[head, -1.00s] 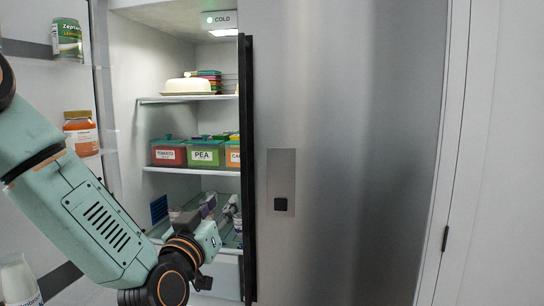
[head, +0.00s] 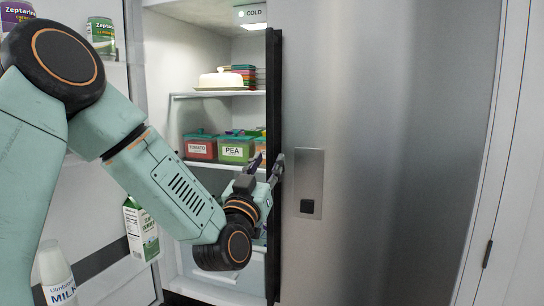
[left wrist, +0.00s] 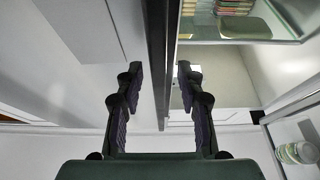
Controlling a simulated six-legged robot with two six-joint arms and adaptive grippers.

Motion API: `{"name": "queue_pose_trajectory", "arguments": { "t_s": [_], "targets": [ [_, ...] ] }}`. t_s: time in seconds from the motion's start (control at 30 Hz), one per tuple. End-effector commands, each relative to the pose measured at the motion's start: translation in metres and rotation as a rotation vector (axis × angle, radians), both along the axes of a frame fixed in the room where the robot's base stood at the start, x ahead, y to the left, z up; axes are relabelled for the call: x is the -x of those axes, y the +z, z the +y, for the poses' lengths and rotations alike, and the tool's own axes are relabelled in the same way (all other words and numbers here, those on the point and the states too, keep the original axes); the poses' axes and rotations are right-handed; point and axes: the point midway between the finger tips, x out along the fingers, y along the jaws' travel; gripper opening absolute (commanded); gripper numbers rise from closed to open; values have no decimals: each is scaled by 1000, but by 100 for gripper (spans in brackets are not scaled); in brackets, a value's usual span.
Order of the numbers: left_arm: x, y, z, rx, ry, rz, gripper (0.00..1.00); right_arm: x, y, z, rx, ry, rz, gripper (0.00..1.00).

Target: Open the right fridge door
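The right fridge door (head: 400,150) is a tall brushed steel panel with a dark left edge (head: 273,120). It looks shut or nearly so. A small plate with a black square (head: 308,195) is set in its face. My left gripper (head: 268,166) is at the door's left edge, at about the height of the food boxes. In the left wrist view, the open fingers (left wrist: 160,75) stand on either side of the door edge (left wrist: 157,40), one outside and one on the compartment side. I see no clear grip on the edge. My right gripper is not in view.
The left fridge door stands open with jars (head: 102,35), a milk carton (head: 141,228) and a milk bottle (head: 56,270). Inside are a covered butter dish (head: 220,79) and labelled food boxes (head: 236,150). A white wall (head: 515,200) borders the right door's far side.

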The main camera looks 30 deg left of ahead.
Motion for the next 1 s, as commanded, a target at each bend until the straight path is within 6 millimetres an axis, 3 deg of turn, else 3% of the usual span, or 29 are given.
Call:
{"name": "queue_pose_trajectory", "arguments": {
  "t_s": [0.2, 0.47, 0.9, 1.0],
  "targets": [
    [-17, 6, 1, -1, -3, 1, 38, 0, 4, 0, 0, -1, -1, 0],
    [-20, 6, -1, -1, -4, 0, 38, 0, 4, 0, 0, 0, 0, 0],
    [-19, 6, -1, -2, -6, 2, 1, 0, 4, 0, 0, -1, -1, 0],
    [-19, 6, 0, 0, -3, 2, 0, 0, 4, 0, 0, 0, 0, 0]
  ]
}}
